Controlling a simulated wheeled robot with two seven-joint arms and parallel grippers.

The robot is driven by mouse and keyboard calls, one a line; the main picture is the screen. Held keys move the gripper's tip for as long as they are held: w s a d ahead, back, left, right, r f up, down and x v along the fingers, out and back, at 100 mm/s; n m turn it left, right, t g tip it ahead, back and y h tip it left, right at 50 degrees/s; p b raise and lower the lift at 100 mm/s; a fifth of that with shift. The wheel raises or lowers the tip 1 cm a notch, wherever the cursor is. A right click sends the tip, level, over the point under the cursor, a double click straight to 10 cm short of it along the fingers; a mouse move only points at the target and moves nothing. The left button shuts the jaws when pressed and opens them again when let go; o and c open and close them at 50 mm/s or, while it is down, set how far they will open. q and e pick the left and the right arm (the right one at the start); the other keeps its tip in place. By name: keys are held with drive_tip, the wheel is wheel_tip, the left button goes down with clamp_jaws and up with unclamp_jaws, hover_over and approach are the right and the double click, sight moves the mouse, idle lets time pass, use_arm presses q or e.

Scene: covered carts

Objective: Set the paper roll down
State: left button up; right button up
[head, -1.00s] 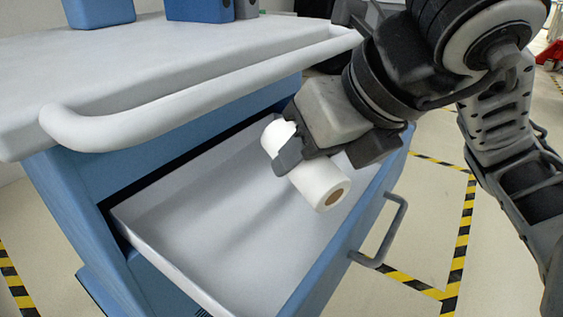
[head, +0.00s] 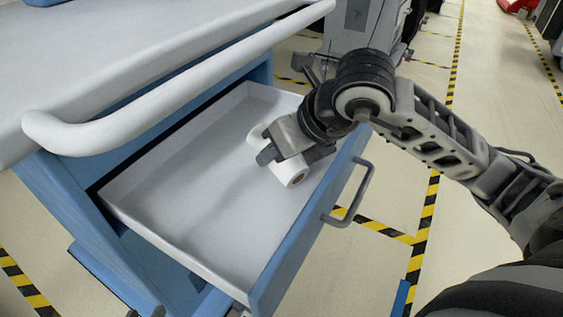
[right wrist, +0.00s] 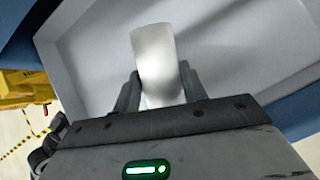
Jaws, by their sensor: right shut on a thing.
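The white paper roll (head: 291,171) is inside the open drawer (head: 170,192), near its front wall in the head view. My right gripper (head: 288,154), on the arm coming in from the right, is shut around the roll. In the right wrist view the roll (right wrist: 158,65) sits between the two dark fingers (right wrist: 158,90). I cannot tell whether the roll touches the drawer floor.
The drawer belongs to a blue cart with a pale top (head: 120,60) and a thick white rail (head: 180,85). A grey handle (head: 352,200) sticks out from the drawer front. The rest of the drawer is empty. Yellow-black floor tape (head: 378,228) lies to the right.

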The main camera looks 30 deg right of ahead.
drive_tip(key=shift+w+d+f+g, duration=0.2)
drive_tip(key=shift+w+f+g, duration=0.15)
drive_tip(key=shift+f, duration=0.15)
drive_tip(key=shift+w+d+r+m+g+y+p, duration=0.15)
drive_tip(key=shift+w+m+g+y+p, duration=0.2)
drive_tip(key=shift+g, duration=0.2)
drive_tip(key=shift+w+g+y, duration=0.1)
drive_tip(key=shift+g+y, duration=0.25)
drive_tip(key=shift+g, duration=0.15)
wheel_tip(320, 180, down, 3)
drive_tip(key=shift+r+b, duration=0.1)
drive_tip(key=shift+b, duration=0.35)
drive_tip(key=shift+d+f, duration=0.1)
drive_tip(key=shift+f, duration=0.2)
use_arm(q)
drive_tip(key=shift+w+d+r, duration=0.1)
drive_tip(key=shift+r, duration=0.35)
use_arm(e)
drive_tip(key=o, duration=0.9)
